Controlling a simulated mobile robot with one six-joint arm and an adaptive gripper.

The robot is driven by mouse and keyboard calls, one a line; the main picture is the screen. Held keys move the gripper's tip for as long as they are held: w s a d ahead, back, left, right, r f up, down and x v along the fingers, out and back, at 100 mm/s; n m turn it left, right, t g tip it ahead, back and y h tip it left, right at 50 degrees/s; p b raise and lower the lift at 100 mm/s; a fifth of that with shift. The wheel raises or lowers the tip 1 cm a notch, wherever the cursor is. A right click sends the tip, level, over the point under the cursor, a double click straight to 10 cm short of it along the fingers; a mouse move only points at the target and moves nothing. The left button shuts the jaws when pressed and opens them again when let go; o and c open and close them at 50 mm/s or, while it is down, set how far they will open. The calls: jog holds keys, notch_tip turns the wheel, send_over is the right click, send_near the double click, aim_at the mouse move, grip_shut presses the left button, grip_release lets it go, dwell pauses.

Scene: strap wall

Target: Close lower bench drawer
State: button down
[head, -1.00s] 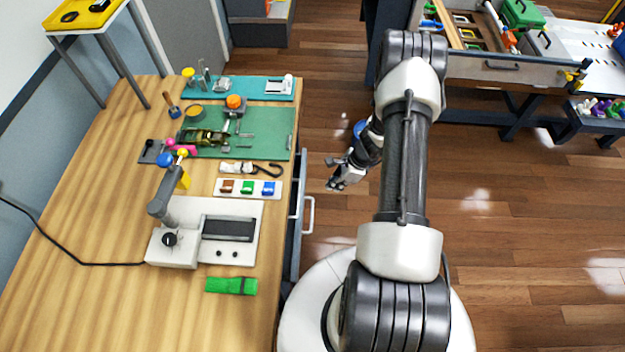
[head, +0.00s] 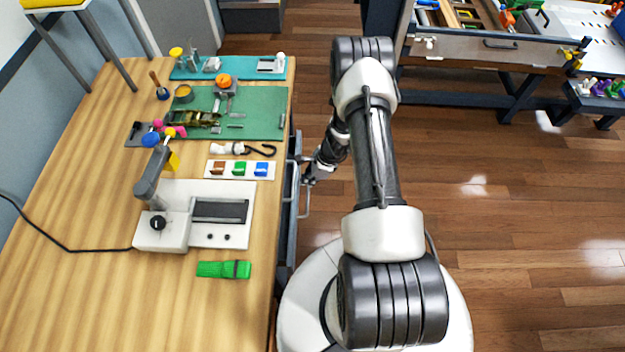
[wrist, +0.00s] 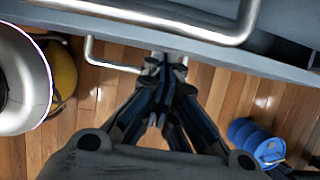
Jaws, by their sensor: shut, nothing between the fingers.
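The bench's drawer fronts (head: 291,240) show as a narrow blue-grey strip along the right edge of the wooden bench. In the wrist view a blue-grey drawer front (wrist: 250,58) crosses the top, with a thick silver handle (wrist: 150,17) above it. A thinner silver handle (wrist: 110,65) sticks out lower down, beyond that front; it also shows in the head view (head: 307,205). My gripper (head: 309,180) is shut and empty beside the handles. In the wrist view its fingertips (wrist: 168,62) are at the thinner handle's end; contact cannot be told. The drawer's inside is hidden.
A blue drum (wrist: 255,140) stands on the floor. Open wooden floor (head: 510,220) lies right of my arm; another workbench (head: 490,52) stands behind.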

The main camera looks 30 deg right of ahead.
jog(key=shift+w+a+b, duration=0.35)
jog(key=shift+w+a, duration=0.35)
jog(key=shift+a, duration=0.35)
jog(key=shift+d, duration=0.1)
